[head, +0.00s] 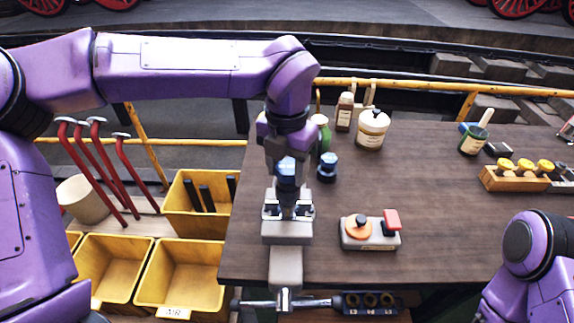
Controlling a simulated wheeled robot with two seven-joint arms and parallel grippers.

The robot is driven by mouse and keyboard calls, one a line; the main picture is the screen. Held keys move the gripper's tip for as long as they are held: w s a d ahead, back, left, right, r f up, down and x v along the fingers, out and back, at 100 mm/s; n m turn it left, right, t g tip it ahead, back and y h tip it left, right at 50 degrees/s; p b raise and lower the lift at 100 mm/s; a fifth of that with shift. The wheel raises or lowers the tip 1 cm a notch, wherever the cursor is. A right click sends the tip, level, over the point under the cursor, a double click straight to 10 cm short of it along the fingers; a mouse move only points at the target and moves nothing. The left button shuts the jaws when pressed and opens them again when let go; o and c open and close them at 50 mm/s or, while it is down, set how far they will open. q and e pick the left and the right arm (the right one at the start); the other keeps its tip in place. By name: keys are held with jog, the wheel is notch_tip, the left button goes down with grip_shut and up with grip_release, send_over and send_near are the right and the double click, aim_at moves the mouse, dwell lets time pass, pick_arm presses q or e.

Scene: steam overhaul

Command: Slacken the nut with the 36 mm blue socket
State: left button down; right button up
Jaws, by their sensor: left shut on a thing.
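My left gripper (287,158) points down over the vise (287,232) at the bench's left edge. It is shut on a blue socket (287,172). The socket sits above the grey and dark workpiece (290,203) held upright between the vise jaws. The nut itself is hidden or too small to make out, and I cannot tell whether the socket touches it. A second blue-topped socket (327,166) stands on the bench just right of my left gripper. The socket sizes are not readable. Only part of my right arm shows at the lower right; its gripper is out of view.
An orange-and-red device on a grey base (370,236) is right of the vise. A dark rack (370,302) is at the front edge, beside the vise handle (300,304). Bottles and a pot (372,130) stand behind. Yellow bins (172,275) are left. The bench's (450,220) middle right is clear.

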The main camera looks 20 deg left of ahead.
pick_arm(q)
jog(key=shift+f+b, duration=1.15)
jog(key=shift+f, duration=0.6)
dwell(0.4)
jog(key=c, duration=1.4)
grip_release()
grip_shut()
jog(key=shift+f+n+b, duration=0.1)
jog(key=shift+n+b, duration=1.25)
jog(key=shift+n, duration=0.45)
